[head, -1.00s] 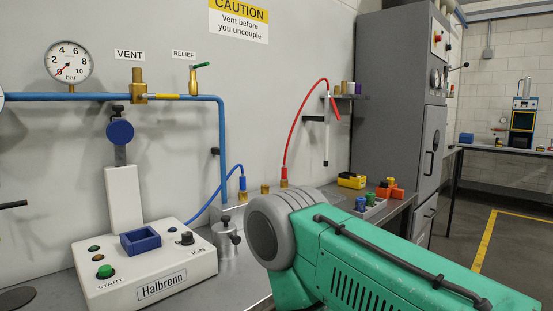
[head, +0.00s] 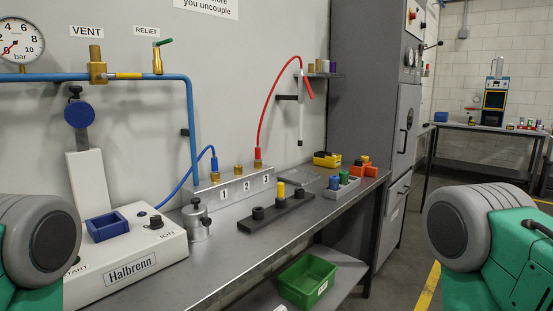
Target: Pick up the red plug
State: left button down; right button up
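A red plug (head: 257,155) stands upright on the grey numbered manifold block (head: 236,190), near the number 3, with a red hose rising from it. The hose arcs to a red end piece (head: 308,88) hanging by the wall shelf. A blue plug (head: 214,165) with a blue hose is at the left end of the block, and a brass fitting (head: 238,171) is between them. Only rounded grey and green parts of my two arms show at the lower left and right edges. Neither gripper's fingers are in view, and nothing of mine touches the red plug.
A black rack (head: 276,214) with a yellow piece stands before the block. A grey tray (head: 341,190) with blue and green pieces is to its right. A white Halbrenn console (head: 150,245) is at left. A green bin (head: 308,278) sits below the bench. The front bench strip is clear.

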aim_at(257, 150)
jog(key=u, duration=0.6)
jog(key=l+u, duration=0.3)
jog(key=l, duration=0.2)
jog(key=l+u, duration=0.3)
jog(key=l, duration=0.2)
jog(key=l+u, duration=0.3)
jog(key=l, duration=0.2)
jog(key=k+l+u, duration=0.3)
jog(key=l, duration=0.15)
jog(key=i+l, duration=0.05)
jog(key=i, duration=0.05)
